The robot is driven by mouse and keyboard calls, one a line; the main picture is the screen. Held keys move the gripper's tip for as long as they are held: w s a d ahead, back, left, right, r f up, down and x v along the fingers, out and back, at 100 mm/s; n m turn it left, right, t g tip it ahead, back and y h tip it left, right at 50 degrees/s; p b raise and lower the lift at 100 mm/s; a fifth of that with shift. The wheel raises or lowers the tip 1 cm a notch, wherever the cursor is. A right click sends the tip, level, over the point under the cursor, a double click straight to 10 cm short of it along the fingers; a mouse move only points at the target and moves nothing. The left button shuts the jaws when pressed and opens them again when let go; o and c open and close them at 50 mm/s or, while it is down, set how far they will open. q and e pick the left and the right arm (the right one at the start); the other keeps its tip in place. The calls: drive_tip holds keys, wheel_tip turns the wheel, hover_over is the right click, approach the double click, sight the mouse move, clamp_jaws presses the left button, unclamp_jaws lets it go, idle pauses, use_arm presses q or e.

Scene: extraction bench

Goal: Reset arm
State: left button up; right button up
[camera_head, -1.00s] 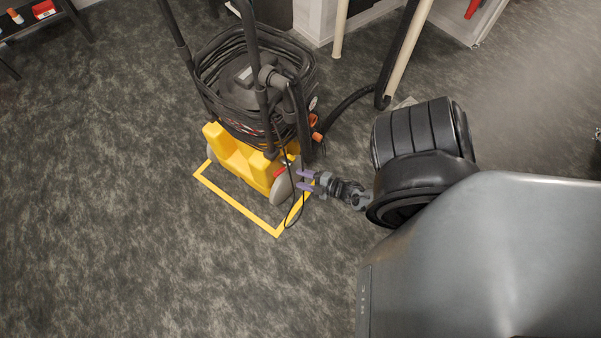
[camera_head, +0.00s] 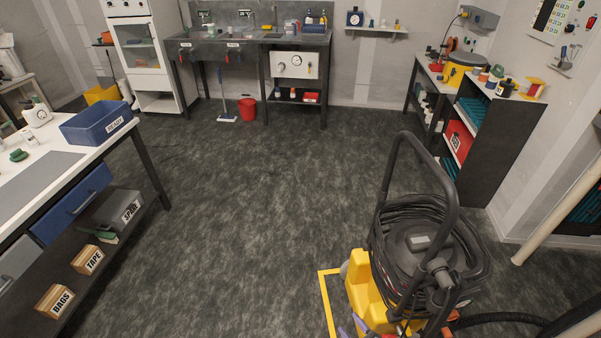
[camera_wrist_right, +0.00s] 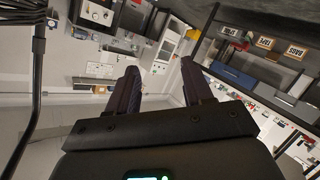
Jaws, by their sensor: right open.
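My right gripper (camera_head: 352,329) shows only as purple fingertips at the bottom edge of the head view, beside the yellow base of the extraction machine (camera_head: 415,245). In the right wrist view its two dark fingers (camera_wrist_right: 159,70) stand apart with nothing between them. The room shows beyond them, tilted. The rest of my right arm is out of the head view. My left gripper is in neither view.
The machine, with coiled hose and black handle, stands by a yellow floor outline (camera_head: 325,300). A table (camera_head: 110,128) with a blue bin (camera_head: 97,125) is at left. A sink bench (camera_head: 250,38) is at the back, shelves (camera_head: 480,150) at right. The middle floor is clear.

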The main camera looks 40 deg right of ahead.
drive_tip(key=w+a+r+m+g+y+p, duration=0.1)
drive_tip(key=a+r+g+y, duration=0.1)
drive_tip(key=a+r, duration=0.45)
drive_tip(key=w+a+r+m+g+y+p, duration=0.15)
drive_tip(key=a+r, duration=0.25)
drive_tip(key=r, duration=0.5)
drive_tip(key=s+a+r+g+p, duration=0.2)
drive_tip(key=s+r+g, duration=0.3)
drive_tip(key=s+g, duration=0.45)
use_arm(q)
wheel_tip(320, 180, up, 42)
drive_tip(key=p, duration=3.6)
use_arm(e)
wheel_tip(320, 180, up, 36)
drive_tip(key=s+f+t, duration=0.1)
drive_tip(key=t, duration=0.1)
use_arm(q)
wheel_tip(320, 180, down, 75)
drive_tip(key=b, duration=7.5)
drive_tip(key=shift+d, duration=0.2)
use_arm(e)
wheel_tip(320, 180, down, 75)
drive_tip(key=shift+s+r, duration=0.2)
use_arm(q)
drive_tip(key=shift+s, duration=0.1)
use_arm(e)
drive_tip(key=shift+d+r, duration=0.1)
